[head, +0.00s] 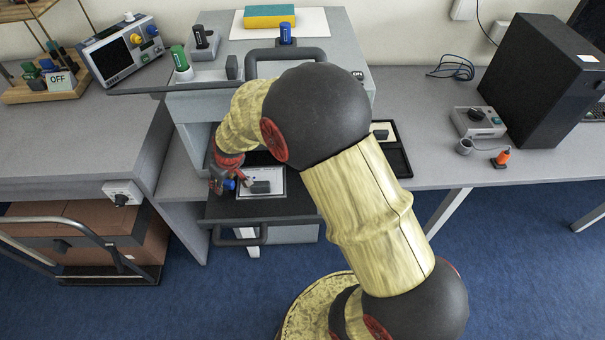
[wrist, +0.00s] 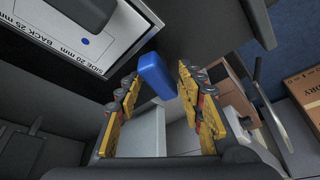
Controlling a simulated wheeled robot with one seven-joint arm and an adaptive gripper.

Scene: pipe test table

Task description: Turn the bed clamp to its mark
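A blue handle (wrist: 155,76), which looks like the bed clamp, stands out at the edge of a dark bed. It also shows small in the head view (head: 229,184), partly covered by my gripper. My gripper (wrist: 159,78) is open, with its two yellow fingers on either side of the handle. Gaps show between the handle and both fingers, so it is not gripped. A white plate (wrist: 40,48) printed "SIDE 20 mm" and "BACK 25 mm" lies on the bed beside the handle. I cannot make out the clamp's mark.
A grey machine housing (head: 203,103) stands above the bed, with my arm reaching in below it. A dark block (head: 261,187) sits on the plate. A drawer-like handle (head: 240,236) sticks out in front. A brown carton (wrist: 304,88) shows at right in the wrist view.

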